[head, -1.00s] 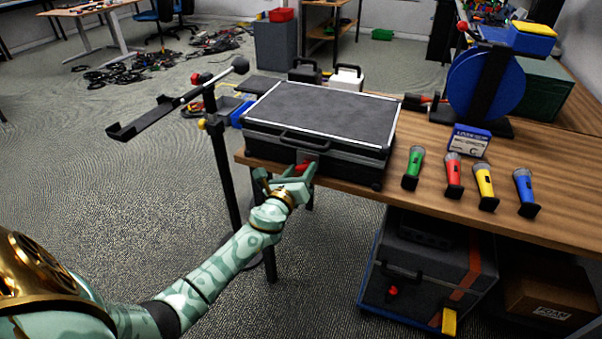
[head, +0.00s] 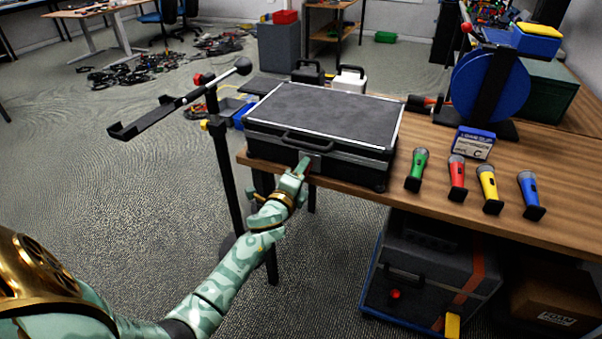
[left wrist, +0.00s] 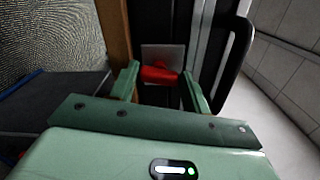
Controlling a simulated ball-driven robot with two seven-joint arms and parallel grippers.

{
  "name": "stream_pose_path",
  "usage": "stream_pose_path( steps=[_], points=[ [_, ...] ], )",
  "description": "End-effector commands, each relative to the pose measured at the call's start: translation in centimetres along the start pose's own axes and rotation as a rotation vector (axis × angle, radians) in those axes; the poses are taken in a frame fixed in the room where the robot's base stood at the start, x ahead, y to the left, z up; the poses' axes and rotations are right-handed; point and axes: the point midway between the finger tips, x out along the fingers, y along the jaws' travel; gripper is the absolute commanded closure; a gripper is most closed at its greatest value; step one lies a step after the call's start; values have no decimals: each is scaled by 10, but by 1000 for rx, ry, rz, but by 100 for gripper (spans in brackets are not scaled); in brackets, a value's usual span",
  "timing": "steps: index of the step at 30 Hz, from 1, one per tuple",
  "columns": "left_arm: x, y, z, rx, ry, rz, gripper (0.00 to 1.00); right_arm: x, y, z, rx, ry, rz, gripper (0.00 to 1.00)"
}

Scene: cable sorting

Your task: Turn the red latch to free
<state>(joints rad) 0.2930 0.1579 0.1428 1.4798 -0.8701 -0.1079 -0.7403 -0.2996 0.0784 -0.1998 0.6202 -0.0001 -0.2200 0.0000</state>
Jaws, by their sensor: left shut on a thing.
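The black case (head: 330,112) lies closed on the table, its front with a handle (head: 308,140) facing me. In the left wrist view the red latch (left wrist: 158,74) sits on a pale metal plate (left wrist: 165,52) on the case front. My left gripper (head: 298,172) is at the case front, below the handle. In the left wrist view my left gripper (left wrist: 160,88) has one finger on each side of the latch and is shut on it. In the head view the gripper hides the latch. My right gripper is not in view.
A black stand (head: 225,165) rises left of the case. A blue cable reel (head: 490,88) stands behind the microphones.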

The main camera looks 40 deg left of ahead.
Motion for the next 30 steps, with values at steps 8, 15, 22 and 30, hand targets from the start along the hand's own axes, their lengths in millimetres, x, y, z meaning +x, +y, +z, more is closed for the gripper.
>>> stream_pose_path(
  steps=[8, 15, 22, 30],
  points=[
    [0, 1, 0, -163, -1, 2, 76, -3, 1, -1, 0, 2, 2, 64],
    [0, 3, 1, -229, -2, 3, 76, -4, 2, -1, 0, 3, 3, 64],
    [0, 3, 0, -247, -2, 3, 76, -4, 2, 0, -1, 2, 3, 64],
    [0, 3, 0, -248, -2, 4, 76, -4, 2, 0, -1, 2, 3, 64]
  ],
)
